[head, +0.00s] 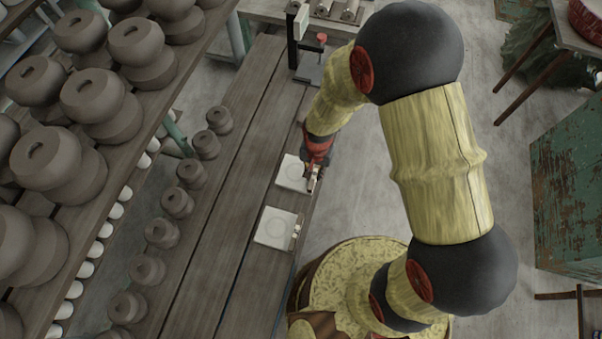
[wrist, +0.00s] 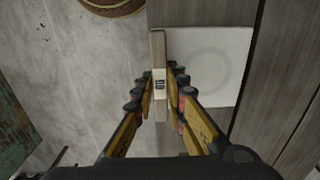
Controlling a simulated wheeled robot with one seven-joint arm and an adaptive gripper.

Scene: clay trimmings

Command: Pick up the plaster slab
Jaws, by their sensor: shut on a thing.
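Two pale square plaster slabs show in the head view, each with a faint round mark and a narrow strip along its right edge. The farther plaster slab (head: 291,175) is at my gripper (head: 314,181); the nearer slab (head: 273,228) lies on the bench. In the wrist view my gripper (wrist: 162,80) is shut on the labelled strip (wrist: 158,47) at the edge of the plaster slab (wrist: 210,62), one finger on each side. The slab looks level. I cannot tell whether it touches the bench.
The plank bench (head: 233,190) has bare room left of the slabs. Several small dark pots (head: 177,202) stand in a row farther left, and a rack of larger pots (head: 52,158) is beyond. A black stand (head: 308,62) is at the far end. Bare floor (head: 356,195) lies to the right.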

